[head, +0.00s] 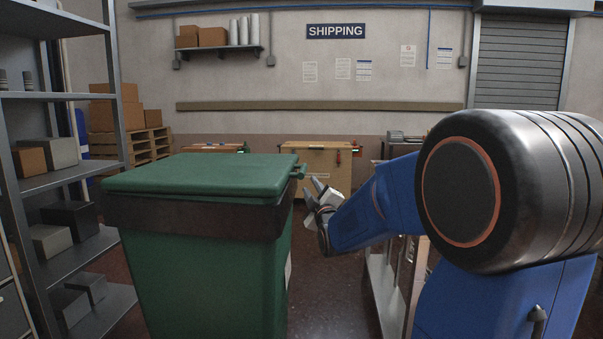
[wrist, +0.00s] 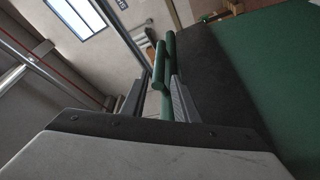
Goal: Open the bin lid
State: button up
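The green bin (head: 205,255) stands in front of me at left centre in the head view. Its green lid (head: 205,174) lies flat and closed on the dark rim. A bar handle (head: 299,172) sticks out from the lid's right side; the green handle also shows in the wrist view (wrist: 159,66). My gripper (head: 312,190) is just right of the handle, tilted up towards it. In the wrist view my gripper (wrist: 155,100) has its fingers apart, with the handle in line between and beyond them. I cannot tell whether they touch it.
A grey shelf (head: 75,180) with boxes stands close on the bin's left. A wooden crate (head: 320,168) is behind the bin on the right. A cart or rack (head: 385,290) stands below my arm. Some floor (head: 325,290) is clear right of the bin.

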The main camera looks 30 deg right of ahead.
aim_at(302, 171)
jog(key=x, duration=1.3)
jog(key=shift+d, duration=0.1)
grip_shut()
